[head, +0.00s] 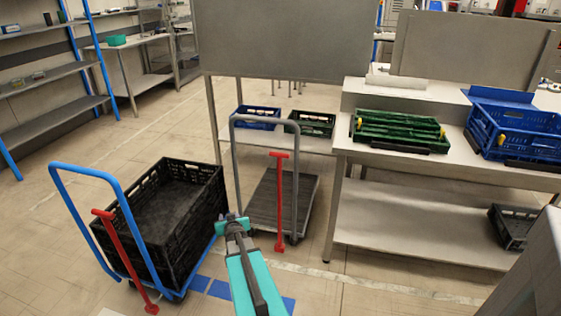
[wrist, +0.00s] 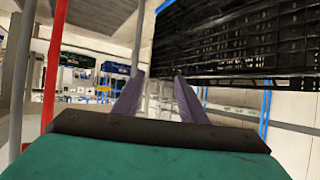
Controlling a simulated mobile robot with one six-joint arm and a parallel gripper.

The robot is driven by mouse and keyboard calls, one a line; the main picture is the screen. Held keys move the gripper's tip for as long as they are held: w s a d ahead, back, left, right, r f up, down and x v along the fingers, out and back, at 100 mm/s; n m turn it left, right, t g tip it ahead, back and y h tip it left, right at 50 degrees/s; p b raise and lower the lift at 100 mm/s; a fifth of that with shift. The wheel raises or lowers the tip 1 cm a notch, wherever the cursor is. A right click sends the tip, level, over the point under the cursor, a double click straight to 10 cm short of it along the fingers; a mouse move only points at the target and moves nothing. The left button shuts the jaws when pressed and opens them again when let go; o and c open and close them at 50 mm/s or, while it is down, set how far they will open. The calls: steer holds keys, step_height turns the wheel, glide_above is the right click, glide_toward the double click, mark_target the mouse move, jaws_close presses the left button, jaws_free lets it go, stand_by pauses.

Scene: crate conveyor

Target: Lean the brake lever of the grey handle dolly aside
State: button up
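The grey handle dolly (head: 268,192) stands at centre with its tall grey handle (head: 236,165) on the near side. Its red brake lever (head: 280,205) stands upright with a short crossbar on top, within the handle's outline. In the wrist view a red bar (wrist: 55,55), apparently this lever, runs up the left side. My gripper (head: 236,222) is just left of the lever's lower half in the head view. In the wrist view my gripper (wrist: 158,82) has its two fingers apart, with nothing between them. The lever is outside the fingers.
A blue handle dolly (head: 68,205) with its own red lever (head: 122,255) carries a black crate (head: 170,200) on the left; the crate's wall (wrist: 235,35) fills the wrist view's upper right. A workbench (head: 352,130) with crates stands right. Floor is free between dollies and left shelves.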

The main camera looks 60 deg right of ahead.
steer(key=s+d+r+m+h+b, duration=0.1)
steer(key=s+d+r+m+h, duration=0.2)
steer(key=d+r, duration=0.5)
steer(key=m+g+h+b, duration=0.1)
steer(key=h, duration=0.4)
glide_toward(280, 155)
step_height(280, 155, down, 3)
steer(key=shift+w+d, duration=0.4)
steer(key=shift+d, duration=0.05)
steer(key=shift+w+d, duration=0.1)
steer(key=shift+f+x, duration=0.1)
steer(key=shift+x, duration=3.25)
steer(key=shift+f+x, duration=0.15)
steer(key=shift+x, duration=3.2)
jaws_close()
